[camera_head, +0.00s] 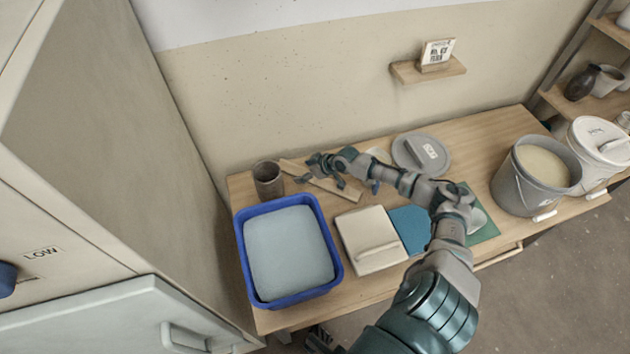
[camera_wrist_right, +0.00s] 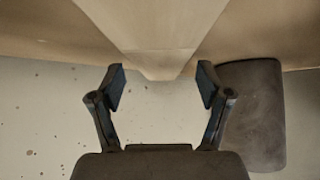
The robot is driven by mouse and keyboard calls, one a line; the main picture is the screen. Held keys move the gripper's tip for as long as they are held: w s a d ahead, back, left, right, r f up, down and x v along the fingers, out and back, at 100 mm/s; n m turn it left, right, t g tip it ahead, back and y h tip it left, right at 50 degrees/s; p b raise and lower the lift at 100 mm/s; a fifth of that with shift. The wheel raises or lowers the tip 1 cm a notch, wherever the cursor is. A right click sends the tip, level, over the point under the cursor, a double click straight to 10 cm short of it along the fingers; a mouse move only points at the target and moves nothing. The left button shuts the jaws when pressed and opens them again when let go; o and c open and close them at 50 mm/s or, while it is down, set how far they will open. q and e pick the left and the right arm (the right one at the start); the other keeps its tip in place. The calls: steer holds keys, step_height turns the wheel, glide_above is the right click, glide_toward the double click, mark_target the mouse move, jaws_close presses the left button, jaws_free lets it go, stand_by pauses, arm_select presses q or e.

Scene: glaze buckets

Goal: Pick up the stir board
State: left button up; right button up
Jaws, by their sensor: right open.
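The stir board (camera_head: 325,180) is a flat, pale wooden strip lying at the back of the table, between the dark cup and my right arm. My right gripper (camera_head: 322,178) is over it, with open fingers. In the right wrist view the board (camera_wrist_right: 152,30) comes in from the top and narrows to a blunt end between the two open fingertips (camera_wrist_right: 160,88). I cannot tell whether a finger touches it. A dark, finger-like part shows at the bottom edge of the head view, perhaps my left gripper (camera_head: 320,341); its state is unclear.
A dark brown cup (camera_head: 268,180) stands left of the board and shows close by the right finger in the wrist view (camera_wrist_right: 252,110). A blue tub (camera_head: 335,262), a cream lidded box (camera_head: 362,230), a grey lid (camera_head: 405,152) and a grey bucket (camera_head: 515,190) crowd the table.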

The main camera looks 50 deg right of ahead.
steer(key=shift+w+f, duration=0.2)
steer(key=shift+w, duration=0.05)
steer(key=shift+r, duration=0.1)
steer(key=shift+c, duration=1)
steer(key=c, duration=1.1)
steer(key=shift+r, duration=0.1)
